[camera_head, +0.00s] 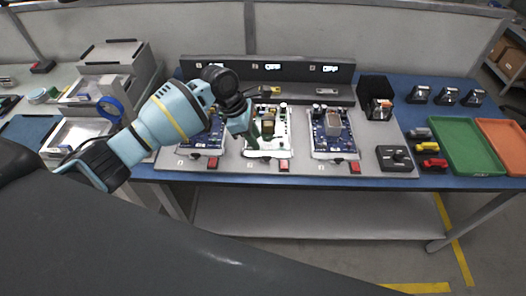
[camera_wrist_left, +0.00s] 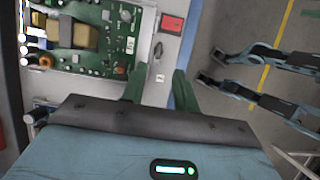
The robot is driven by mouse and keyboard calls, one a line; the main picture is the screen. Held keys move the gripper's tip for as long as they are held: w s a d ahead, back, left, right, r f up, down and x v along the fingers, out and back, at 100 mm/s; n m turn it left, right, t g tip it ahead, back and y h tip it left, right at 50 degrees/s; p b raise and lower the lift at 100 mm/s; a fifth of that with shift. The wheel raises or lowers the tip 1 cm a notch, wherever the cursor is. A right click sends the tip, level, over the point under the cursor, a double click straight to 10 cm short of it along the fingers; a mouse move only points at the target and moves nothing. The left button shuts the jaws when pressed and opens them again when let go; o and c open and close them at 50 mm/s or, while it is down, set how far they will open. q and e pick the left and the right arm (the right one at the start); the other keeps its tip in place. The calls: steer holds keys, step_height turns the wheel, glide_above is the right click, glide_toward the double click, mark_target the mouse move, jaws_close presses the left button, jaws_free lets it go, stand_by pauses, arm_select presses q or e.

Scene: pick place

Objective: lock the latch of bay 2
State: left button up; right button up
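Bay 2, the middle bay, holds a green circuit board (camera_head: 268,130) with a large brown-yellow block on it; the board also shows in the left wrist view (camera_wrist_left: 90,40). A red latch piece (camera_head: 284,165) sits at the bay's front right corner, and in the left wrist view (camera_wrist_left: 171,24) it lies flat beyond my fingers. I cannot tell whether it is locked. My left gripper (camera_head: 250,141) hangs over the left part of bay 2. In the left wrist view its green fingers (camera_wrist_left: 158,74) are apart with nothing between them.
Bays with blue boards stand on either side, the right one (camera_head: 333,132) clear of my arm. OFF displays line the back panel (camera_head: 290,69).

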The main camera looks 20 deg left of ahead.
mark_target(267, 156)
arm_select(q)
steer(key=shift+a, duration=0.1)
